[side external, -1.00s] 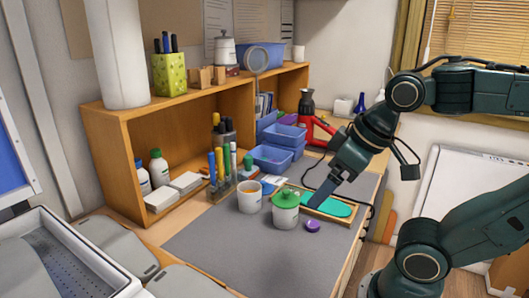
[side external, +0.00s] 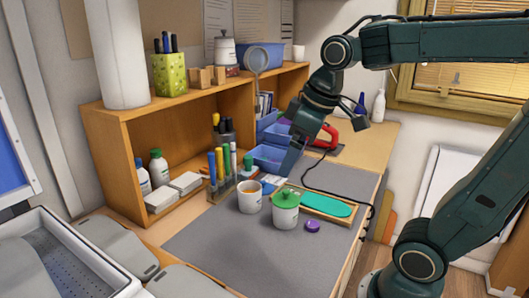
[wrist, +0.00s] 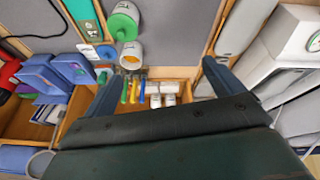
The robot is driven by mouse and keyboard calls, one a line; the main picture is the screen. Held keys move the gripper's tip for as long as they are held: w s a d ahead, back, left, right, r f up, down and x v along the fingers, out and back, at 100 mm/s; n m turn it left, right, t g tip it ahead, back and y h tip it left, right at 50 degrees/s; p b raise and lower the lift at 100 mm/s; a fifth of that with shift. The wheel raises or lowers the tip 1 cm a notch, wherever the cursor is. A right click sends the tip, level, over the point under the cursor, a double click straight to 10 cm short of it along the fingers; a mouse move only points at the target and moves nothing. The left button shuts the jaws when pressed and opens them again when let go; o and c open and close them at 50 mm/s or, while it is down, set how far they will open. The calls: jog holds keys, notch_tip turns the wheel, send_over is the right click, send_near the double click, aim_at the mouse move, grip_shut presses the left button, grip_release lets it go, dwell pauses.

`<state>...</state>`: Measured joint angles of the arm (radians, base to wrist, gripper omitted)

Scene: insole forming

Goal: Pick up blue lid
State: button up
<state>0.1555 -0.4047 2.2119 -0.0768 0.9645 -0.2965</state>
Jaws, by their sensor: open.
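The blue lid (side external: 267,188) appears as a small blue patch just behind the white cup with orange contents (side external: 250,197), partly hidden by it. In the wrist view the blue lid (wrist: 101,76) seems to lie left of that cup (wrist: 131,57), near my left finger. My gripper (side external: 290,167) is open and empty, above and behind the cups and in front of the blue bins. In the wrist view the fingers of my gripper (wrist: 160,75) are spread wide, with pens and bottles showing between them.
A cup with a green lid (side external: 286,211) stands beside the orange cup. A purple lid (side external: 312,226) lies in front. A green insole (side external: 326,205) lies in a wooden tray. A pen rack (side external: 222,190) and blue bins (side external: 270,158) are close. The grey mat's front (side external: 240,255) is clear.

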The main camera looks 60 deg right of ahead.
jog(key=w+d+f+n+g, duration=0.2)
jog(key=w+d+n, duration=0.2)
jog(key=w+d, duration=0.75)
jog(key=w+d+f+n+g+y, duration=0.1)
jog(key=w+d+f+n, duration=0.1)
jog(key=w+d+f, duration=0.5)
jog(key=d+f, duration=0.1)
jog(key=d, duration=0.2)
jog(key=shift+w+d+f+n, duration=0.15)
jog(key=shift+f+n, duration=0.15)
send_over(263, 181)
jog(key=shift+s+d+f, duration=0.1)
jog(key=shift+s+f, duration=0.05)
jog(key=shift+f, duration=2)
jog(key=shift+s+d+f, duration=0.1)
jog(key=shift+f, duration=2)
jog(key=shift+w+a+f, duration=0.1)
jog(key=shift+f, duration=1.2)
jog(key=shift+w+a+f, duration=0.1)
jog(key=shift+f, duration=1.2)
